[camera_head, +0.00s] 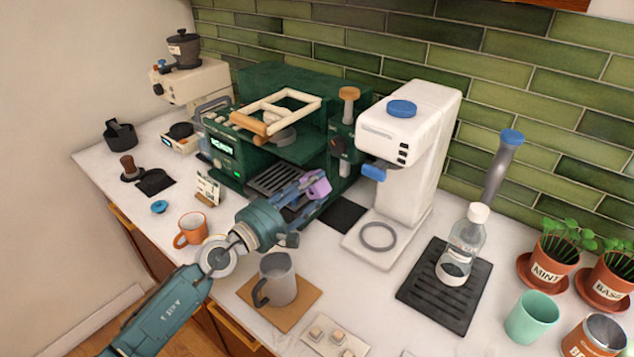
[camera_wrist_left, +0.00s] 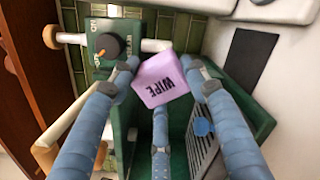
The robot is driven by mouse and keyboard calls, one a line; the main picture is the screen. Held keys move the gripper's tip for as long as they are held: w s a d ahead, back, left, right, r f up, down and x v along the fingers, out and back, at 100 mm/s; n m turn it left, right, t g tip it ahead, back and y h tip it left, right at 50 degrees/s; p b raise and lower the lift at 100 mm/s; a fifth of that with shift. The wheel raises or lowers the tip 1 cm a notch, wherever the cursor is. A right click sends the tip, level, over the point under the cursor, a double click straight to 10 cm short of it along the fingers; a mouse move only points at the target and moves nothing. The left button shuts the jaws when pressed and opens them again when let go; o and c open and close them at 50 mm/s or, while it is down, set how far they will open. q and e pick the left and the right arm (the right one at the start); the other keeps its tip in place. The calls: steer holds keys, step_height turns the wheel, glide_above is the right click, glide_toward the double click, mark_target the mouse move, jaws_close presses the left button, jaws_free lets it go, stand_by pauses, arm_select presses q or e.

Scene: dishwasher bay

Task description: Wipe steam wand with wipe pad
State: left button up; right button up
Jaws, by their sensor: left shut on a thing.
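My left gripper (camera_head: 304,188) is shut on the purple wipe pad (camera_head: 320,187), in front of the green espresso machine (camera_head: 288,80). In the left wrist view the pad (camera_wrist_left: 161,79), lettered "WIPE", is between the blue-grey fingers of the gripper (camera_wrist_left: 158,76). The machine's dark knob (camera_wrist_left: 108,46) is just beyond the pad in that view. I cannot clearly make out the steam wand; the gripper and the machine's side may hide part of it. My right gripper is not in view.
A grey pitcher (camera_head: 277,279) stands on a brown mat (camera_head: 308,296) near my left arm. A white coffee machine (camera_head: 412,140) stands right of the espresso machine. A bottle (camera_head: 466,246) is on a dark tray (camera_head: 449,310).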

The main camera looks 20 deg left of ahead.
arm_select(q)
steer(key=shift+s, duration=0.2)
steer(key=shift+v, duration=1)
steer(key=shift+s+a, duration=0.15)
steer(key=shift+s, duration=0.35)
steer(key=shift+w, duration=0.1)
